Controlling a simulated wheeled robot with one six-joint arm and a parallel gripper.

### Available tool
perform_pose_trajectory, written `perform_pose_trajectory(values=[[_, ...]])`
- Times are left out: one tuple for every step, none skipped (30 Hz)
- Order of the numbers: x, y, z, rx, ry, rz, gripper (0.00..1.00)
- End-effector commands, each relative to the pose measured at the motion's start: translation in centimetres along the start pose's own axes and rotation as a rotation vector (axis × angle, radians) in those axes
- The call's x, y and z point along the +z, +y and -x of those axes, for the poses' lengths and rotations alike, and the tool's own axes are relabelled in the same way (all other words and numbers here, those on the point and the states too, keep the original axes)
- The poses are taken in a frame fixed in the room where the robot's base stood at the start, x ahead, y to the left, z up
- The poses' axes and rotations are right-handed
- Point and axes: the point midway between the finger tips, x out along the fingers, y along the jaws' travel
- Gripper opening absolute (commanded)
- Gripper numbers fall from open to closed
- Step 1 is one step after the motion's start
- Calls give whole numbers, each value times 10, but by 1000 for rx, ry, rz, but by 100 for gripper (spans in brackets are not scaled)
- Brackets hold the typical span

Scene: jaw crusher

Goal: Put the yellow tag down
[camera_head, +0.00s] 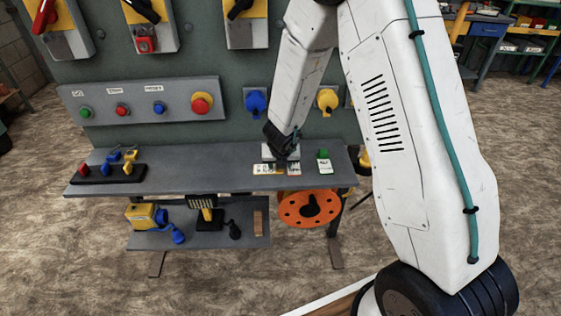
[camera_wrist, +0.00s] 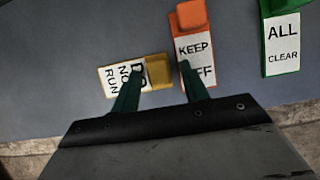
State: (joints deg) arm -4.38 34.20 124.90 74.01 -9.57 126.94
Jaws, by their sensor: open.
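The yellow tag (camera_wrist: 158,70) lies flat on the grey bench, its white label reading "DO NOT RUN" turned sideways. In the head view the tag (camera_head: 262,170) is small, near the bench's front edge. My gripper (camera_wrist: 157,73) is open, with its dark green fingertips either side of the tag's yellow end. The left finger overlaps the white label in the picture; whether it touches is unclear. In the head view my gripper (camera_head: 282,150) is low over the bench and partly hides the tags.
An orange "KEEP OFF" tag (camera_wrist: 194,47) lies close right, behind my right finger. A green "ALL CLEAR" tag (camera_wrist: 283,43) lies farther right. The bench (camera_head: 200,174) has free room left of the tags, up to a dark rack (camera_head: 107,174) with padlocks.

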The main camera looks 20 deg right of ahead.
Motion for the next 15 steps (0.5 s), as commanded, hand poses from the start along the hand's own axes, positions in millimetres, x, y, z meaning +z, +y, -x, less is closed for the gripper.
perform_pose_trajectory(values=[[0,0,1,0,0,-1,45],[0,0,3,0,-1,-2,45],[1,0,5,0,-1,-1,45],[1,0,8,0,-2,-2,45],[1,0,10,0,-2,-1,45],[1,0,15,0,-2,-2,45],[1,0,18,0,-3,-3,45],[2,0,22,0,-3,-3,45],[1,0,28,1,-3,-2,45],[1,0,33,1,-2,-2,45],[1,0,37,0,-3,-2,45],[1,0,42,0,-3,-4,45],[2,0,46,0,-4,-3,45],[1,0,50,0,-4,-3,45],[1,0,56,0,-3,-3,45]])
